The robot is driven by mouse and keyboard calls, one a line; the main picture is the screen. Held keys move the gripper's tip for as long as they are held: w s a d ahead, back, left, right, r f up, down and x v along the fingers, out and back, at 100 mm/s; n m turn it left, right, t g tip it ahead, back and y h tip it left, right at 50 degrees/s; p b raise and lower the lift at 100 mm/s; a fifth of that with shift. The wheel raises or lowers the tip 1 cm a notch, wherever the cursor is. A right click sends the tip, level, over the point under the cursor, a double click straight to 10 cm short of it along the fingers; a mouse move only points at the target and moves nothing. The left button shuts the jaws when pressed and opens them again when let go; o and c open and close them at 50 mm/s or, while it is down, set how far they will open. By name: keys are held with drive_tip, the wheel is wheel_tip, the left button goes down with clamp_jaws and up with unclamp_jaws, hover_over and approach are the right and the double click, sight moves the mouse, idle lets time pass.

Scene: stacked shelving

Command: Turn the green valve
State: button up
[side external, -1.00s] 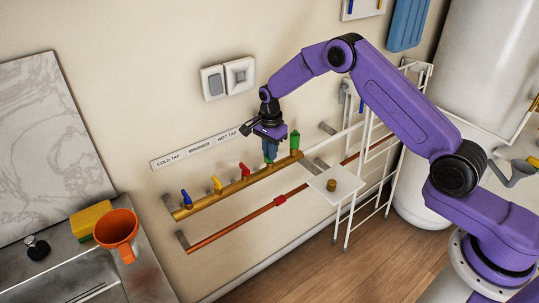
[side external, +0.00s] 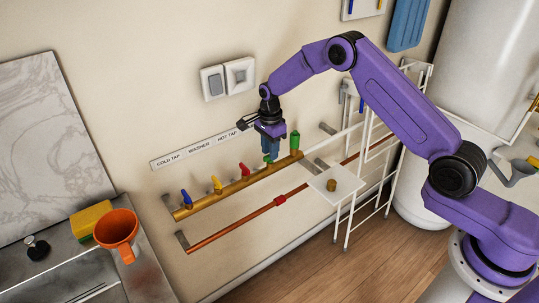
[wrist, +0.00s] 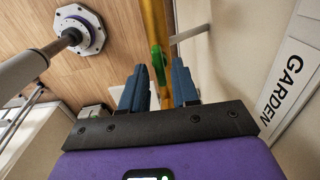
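The green valve (wrist: 158,62) is a small green handle on a brass pipe (side external: 234,188) along the wall.
Blue (side external: 186,197), yellow (side external: 217,184) and red (side external: 244,170) valves sit left along the pipe. A green fitting (side external: 295,140) stands at its right end. A copper pipe (side external: 235,223) runs below, near a small white shelf (side external: 335,190) and a white rack.

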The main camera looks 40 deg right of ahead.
drive_tip(key=shift+r, duration=2.1)
drive_tip(key=shift+s+a+r, duration=0.2)
drive_tip(key=shift+a+r, duration=0.05)
drive_tip(key=shift+r, duration=0.05)
drive_tip(key=s+a+r+n, duration=0.3)
drive_tip(key=s+r+n, duration=0.35)
drive_tip(key=s, duration=0.25)
drive_tip(key=s+a+r+n, duration=0.4)
drive_tip(key=s+r+n, duration=0.1)
drive_tip(key=s+n, duration=0.35)
drive_tip(key=s+d+n, duration=0.3)
drive_tip(key=s+n, duration=0.2)
drive_tip(key=s, duration=0.3)
drive_tip(key=s+d+r+n, duration=0.1)
drive_tip(key=s+d+n, duration=0.2)
drive_tip(key=s, duration=0.6)
drive_tip(key=s+d+r+n, duration=0.1)
drive_tip(key=s+d+n, duration=0.2)
drive_tip(key=s+n, duration=0.4)
drive_tip(key=shift+s+d, duration=0.35)
drive_tip(key=shift+s, duration=0.8)
